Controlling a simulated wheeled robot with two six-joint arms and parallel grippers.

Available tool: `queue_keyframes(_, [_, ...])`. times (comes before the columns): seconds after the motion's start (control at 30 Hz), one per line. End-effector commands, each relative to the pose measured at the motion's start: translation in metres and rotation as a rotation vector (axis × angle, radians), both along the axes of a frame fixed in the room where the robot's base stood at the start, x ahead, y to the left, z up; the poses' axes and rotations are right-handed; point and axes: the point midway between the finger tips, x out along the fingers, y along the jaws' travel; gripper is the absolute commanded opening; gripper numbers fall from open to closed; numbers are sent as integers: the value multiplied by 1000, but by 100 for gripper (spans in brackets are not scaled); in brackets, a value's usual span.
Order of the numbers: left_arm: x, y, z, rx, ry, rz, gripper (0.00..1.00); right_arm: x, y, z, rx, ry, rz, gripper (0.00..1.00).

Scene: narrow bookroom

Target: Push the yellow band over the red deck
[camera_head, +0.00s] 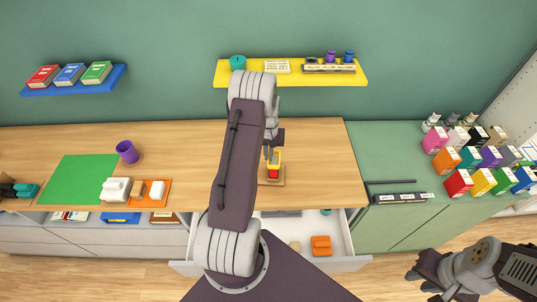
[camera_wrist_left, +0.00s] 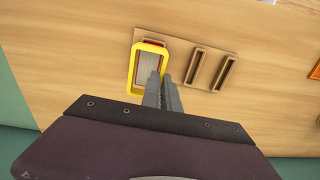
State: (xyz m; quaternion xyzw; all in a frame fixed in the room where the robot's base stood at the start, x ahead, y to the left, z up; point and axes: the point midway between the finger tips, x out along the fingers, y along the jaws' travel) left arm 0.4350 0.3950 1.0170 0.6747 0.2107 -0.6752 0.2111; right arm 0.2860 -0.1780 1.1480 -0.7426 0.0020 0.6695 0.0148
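The yellow band (camera_head: 276,156) is above the red deck (camera_head: 273,173), which stands upright on a wooden holder (camera_head: 279,183). In the left wrist view the yellow band (camera_wrist_left: 134,68) frames the deck's pale top (camera_wrist_left: 148,68), with a red edge showing. How far the band sits down on the deck cannot be told. My left gripper (camera_wrist_left: 161,78) has its fingers close together on the band's right side; it also shows in the head view (camera_head: 269,153). My right gripper (camera_head: 420,281) is empty, fingers apart, low at the right, away from the table.
The holder's two slots beside the deck are empty (camera_wrist_left: 209,70). A drawer (camera_head: 340,245) below the table is open, with an orange item (camera_head: 321,245). A purple cup (camera_head: 127,151) and green mat (camera_head: 75,181) lie left. Several coloured boxes (camera_head: 482,181) stand right.

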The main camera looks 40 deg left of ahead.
Motion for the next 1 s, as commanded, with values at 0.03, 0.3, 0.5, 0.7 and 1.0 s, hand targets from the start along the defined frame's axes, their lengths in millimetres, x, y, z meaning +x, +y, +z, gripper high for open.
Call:
queue_keyframes(0.03, [0,0,-3,0,0,0,0,0,0,-2,0,0,0,27])
queue_keyframes(0.3, [0,0,-11,0,0,0,0,0,0,-8,0,0,0,27])
queue_keyframes(0.5, [0,0,-10,-1,1,0,30,0,0,-7,0,0,0,27])
queue_keyframes(0.7, [-1,-1,-11,-2,2,0,30,0,0,-7,0,0,0,27])
queue_keyframes(1.0, [0,-1,1,-1,-1,0,30,0,0,-14,0,0,0,27])
